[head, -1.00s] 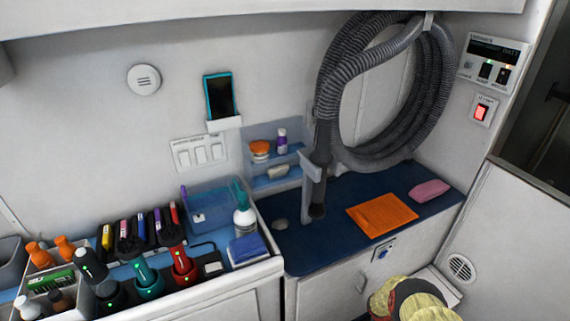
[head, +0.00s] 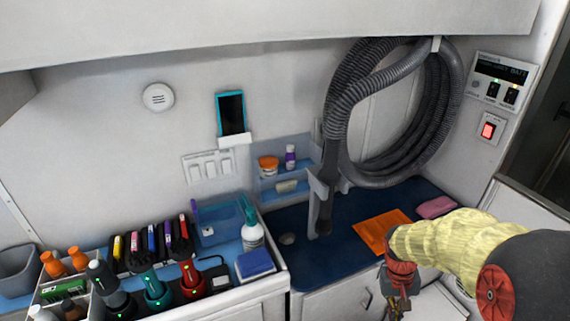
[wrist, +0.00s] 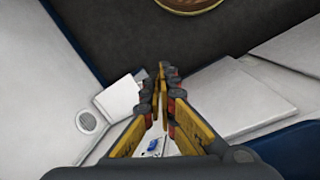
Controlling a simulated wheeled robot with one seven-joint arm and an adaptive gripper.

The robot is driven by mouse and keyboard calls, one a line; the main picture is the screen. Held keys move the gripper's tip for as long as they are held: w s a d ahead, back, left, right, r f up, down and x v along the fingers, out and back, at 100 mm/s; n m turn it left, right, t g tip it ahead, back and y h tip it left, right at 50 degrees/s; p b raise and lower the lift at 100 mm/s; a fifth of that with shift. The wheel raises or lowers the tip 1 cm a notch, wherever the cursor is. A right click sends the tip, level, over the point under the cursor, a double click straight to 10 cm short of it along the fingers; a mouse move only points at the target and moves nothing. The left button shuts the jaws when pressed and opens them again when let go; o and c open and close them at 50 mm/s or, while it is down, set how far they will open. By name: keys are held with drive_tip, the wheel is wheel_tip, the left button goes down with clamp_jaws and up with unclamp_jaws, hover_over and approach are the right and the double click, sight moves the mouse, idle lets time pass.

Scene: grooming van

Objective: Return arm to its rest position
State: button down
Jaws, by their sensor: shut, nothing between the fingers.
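My gripper (head: 398,300) hangs at the lower right of the head view, at the end of my yellow-sleeved arm. It points down in front of the white cabinet below the blue counter (head: 350,262). In the wrist view my gripper (wrist: 162,72) has its two fingers together with nothing between them. The dark floor (wrist: 130,30) shows beyond the fingertips. The forearm partly covers the counter's front edge and the cabinet front.
An orange cloth (head: 375,232) and a pink sponge-like block (head: 436,207) lie on the counter near my arm. A grey hose (head: 345,110) hangs coiled on the wall. Clippers and bottles crowd the left shelf. A round vent (wrist: 88,121) shows in the wrist view.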

drive_tip(key=s+a+r+t+p, duration=0.1)
drive_tip(key=s+a+r, duration=0.3)
drive_tip(key=r, duration=0.5)
drive_tip(key=s+a+r+n+t+y+p, duration=0.1)
drive_tip(key=s+a+r+t, duration=0.2)
drive_tip(key=r, duration=0.6)
drive_tip(key=s+a+r+t+p, duration=0.2)
drive_tip(key=s+a+r, duration=0.3)
drive_tip(key=r, duration=0.5)
drive_tip(key=shift+n+t+y, duration=0.3)
drive_tip(key=shift+n+t, duration=0.1)
drive_tip(key=shift+t, duration=0.1)
drive_tip(key=shift+s, duration=0.1)
